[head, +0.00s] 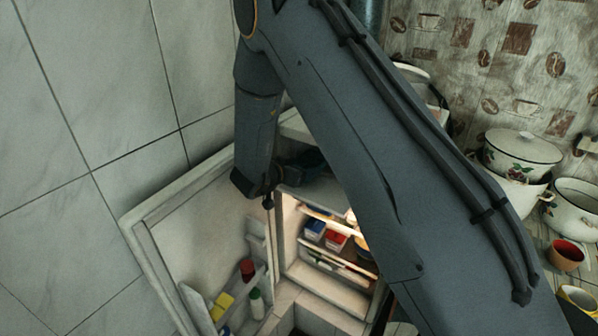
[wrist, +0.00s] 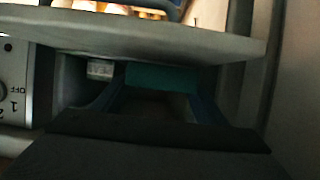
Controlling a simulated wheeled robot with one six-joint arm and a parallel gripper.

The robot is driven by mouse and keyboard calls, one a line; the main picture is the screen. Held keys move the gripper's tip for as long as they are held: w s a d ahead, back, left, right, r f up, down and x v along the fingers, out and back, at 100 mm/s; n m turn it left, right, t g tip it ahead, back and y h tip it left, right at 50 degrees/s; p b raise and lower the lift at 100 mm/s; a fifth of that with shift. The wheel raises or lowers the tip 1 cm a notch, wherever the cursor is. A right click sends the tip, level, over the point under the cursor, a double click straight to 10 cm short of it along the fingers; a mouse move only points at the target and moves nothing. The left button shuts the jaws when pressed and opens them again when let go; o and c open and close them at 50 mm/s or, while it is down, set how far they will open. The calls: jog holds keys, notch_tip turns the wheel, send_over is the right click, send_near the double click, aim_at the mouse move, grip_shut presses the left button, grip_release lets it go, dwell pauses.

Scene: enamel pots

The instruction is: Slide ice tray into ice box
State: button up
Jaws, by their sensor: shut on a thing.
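The fridge stands open in the head view, and my gripper (head: 272,188) reaches into its top part, mostly hidden by my own arm. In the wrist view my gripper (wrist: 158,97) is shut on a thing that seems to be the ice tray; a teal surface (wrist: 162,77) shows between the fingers. The tray's full outline is hidden. The grey ice box space (wrist: 70,75) surrounds the fingers, with a small white label inside. A pale grey panel (wrist: 150,32), perhaps the ice box flap, crosses above the tray. I cannot tell how deep the tray sits.
A dial (wrist: 14,88) marked OFF, 1 and 2 is left of the ice box. The fridge door (head: 200,235) is swung open on the left, with bottles and packs on its racks. Lit shelves (head: 330,262) hold food below. Enamel pots (head: 522,150) stand at right.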

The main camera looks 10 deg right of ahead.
aim_at(318, 159)
jog(key=shift+w+d+b, duration=0.7)
jog(key=shift+w+d, duration=0.65)
jog(key=shift+d, duration=0.05)
jog(key=shift+b+x, duration=0.3)
jog(key=shift+x, duration=1.15)
jog(key=shift+w+r, duration=0.1)
jog(key=shift+r, duration=0.1)
jog(key=o, duration=1.3)
